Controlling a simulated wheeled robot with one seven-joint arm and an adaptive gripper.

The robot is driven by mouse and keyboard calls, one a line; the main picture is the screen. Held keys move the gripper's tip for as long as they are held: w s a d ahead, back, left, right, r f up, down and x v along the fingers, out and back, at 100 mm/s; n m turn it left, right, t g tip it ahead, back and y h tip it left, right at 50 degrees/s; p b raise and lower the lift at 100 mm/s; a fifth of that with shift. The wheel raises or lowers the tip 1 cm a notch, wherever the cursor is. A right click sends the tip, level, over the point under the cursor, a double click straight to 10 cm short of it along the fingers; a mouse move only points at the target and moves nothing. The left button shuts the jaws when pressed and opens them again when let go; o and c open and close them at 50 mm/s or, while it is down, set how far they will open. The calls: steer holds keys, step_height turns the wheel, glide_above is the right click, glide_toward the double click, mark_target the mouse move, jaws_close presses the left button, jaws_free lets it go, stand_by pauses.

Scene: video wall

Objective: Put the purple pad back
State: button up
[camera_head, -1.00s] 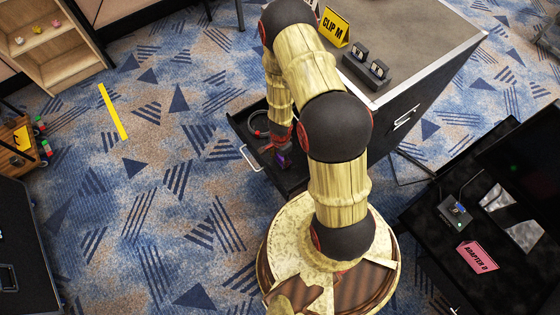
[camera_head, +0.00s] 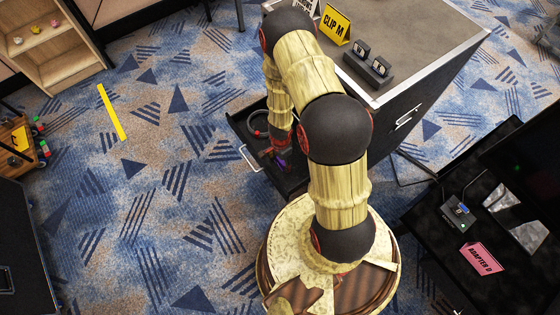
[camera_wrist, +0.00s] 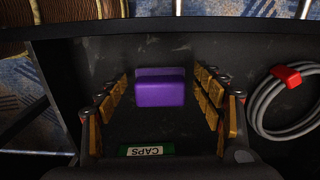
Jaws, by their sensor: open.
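The purple pad (camera_wrist: 160,87) lies in the open dark drawer (camera_wrist: 225,45), seen in the wrist view. My gripper (camera_wrist: 161,95) is open, with a finger row on each side of the pad and a gap between pad and fingers. A green CAPS label (camera_wrist: 146,150) shows on the near side of the pad. In the head view my gripper (camera_head: 276,157) is down at the drawer (camera_head: 236,121), and only a small bit of purple (camera_head: 281,162) shows beside it. My arm hides part of the drawer there.
A coiled grey cable with a red clip (camera_wrist: 286,73) lies in the drawer right of my gripper. The cabinet top (camera_head: 415,30) bears a yellow CLIP M sign (camera_head: 336,24) and a small dark holder (camera_head: 368,64). A black table (camera_head: 440,235) stands at the right. Carpet at left is open.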

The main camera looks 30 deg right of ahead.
steer(key=shift+r, duration=0.1)
step_height(320, 180, up, 12)
steer(key=p, duration=0.7)
step_height(320, 180, up, 12)
steer(key=n+t, duration=0.2)
steer(key=n, duration=0.1)
glide_above(280, 161)
steer(key=w+a, duration=0.3)
steer(key=w, duration=0.3)
steer(key=w+a+r+n+t+y, duration=0.1)
steer(key=a+r+n, duration=0.2)
steer(key=r, duration=0.6)
steer(key=a+r+n+y, duration=0.1)
steer(key=a+r+n, duration=0.1)
steer(key=r, duration=0.6)
steer(key=s+a+r+n+t, duration=0.1)
steer(key=s+a+r+n, duration=0.15)
steer(key=r, duration=0.45)
steer(key=s+a+r+n, duration=0.1)
steer(key=s+r+n, duration=0.1)
steer(key=s+r, duration=0.35)
steer(key=s+r+n+t+h, duration=0.1)
steer(key=s+r+n, duration=0.4)
steer(key=s+r, duration=0.6)
steer(key=shift+s+d+r+t+h, duration=0.2)
steer(key=shift+d+r+t+h, duration=0.1)
steer(key=shift+d+h, duration=0.15)
steer(key=shift+f, duration=0.1)
